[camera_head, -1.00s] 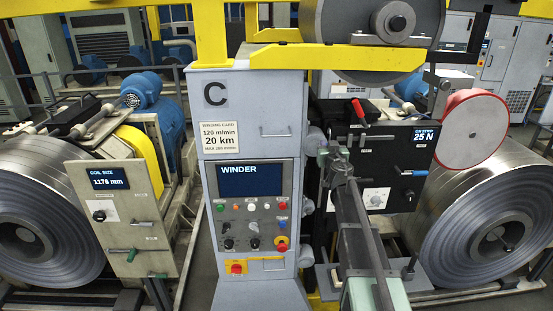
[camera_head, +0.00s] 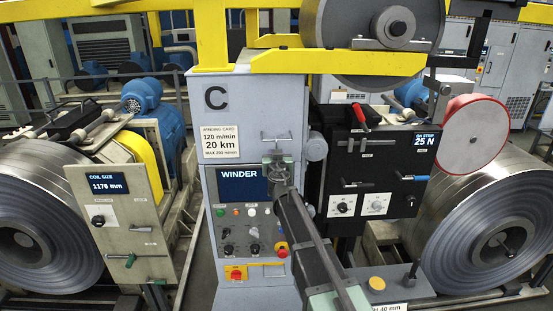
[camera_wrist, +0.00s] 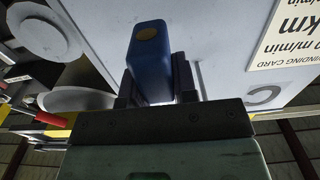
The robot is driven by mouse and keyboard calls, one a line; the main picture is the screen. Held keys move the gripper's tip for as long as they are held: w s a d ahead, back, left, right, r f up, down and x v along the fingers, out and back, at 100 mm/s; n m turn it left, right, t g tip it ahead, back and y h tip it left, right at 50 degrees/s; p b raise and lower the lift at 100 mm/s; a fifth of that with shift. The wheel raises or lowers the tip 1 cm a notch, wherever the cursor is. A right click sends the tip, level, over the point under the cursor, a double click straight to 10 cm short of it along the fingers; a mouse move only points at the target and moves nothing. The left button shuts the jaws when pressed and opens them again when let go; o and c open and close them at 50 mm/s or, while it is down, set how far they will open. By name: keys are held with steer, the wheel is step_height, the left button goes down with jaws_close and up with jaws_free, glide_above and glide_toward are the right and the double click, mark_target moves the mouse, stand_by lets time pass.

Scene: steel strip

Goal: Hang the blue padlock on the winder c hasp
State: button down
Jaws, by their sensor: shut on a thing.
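The blue padlock (camera_wrist: 150,62) is between the two dark fingers of my gripper (camera_wrist: 158,88) in the wrist view; its shackle is not visible. In the head view my gripper (camera_head: 277,158) is in front of the winder C cabinet (camera_head: 258,105), just above and right of the WINDER screen (camera_head: 238,186). The padlock is not discernible there. A small metal bar fitting (camera_head: 276,138) on the cabinet front shows just above my gripper. I cannot tell whether it is the hasp, or whether anything touches it.
A winding card (camera_head: 220,145) is left of my gripper. Buttons and knobs sit below the screen. A dark panel (camera_head: 375,160) with a red-handled lever (camera_head: 359,114) stands to the right. A yellow beam (camera_head: 300,62) crosses above. Large steel coils stand on both sides.

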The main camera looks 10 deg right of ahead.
steer(key=shift+d, duration=0.2)
steer(key=shift+f, duration=0.2)
steer(key=c, duration=0.9)
jaws_free()
steer(key=s+a, duration=0.1)
steer(key=s, duration=0.9)
steer(key=shift+s+a, duration=0.25)
steer(key=shift+s, duration=0.15)
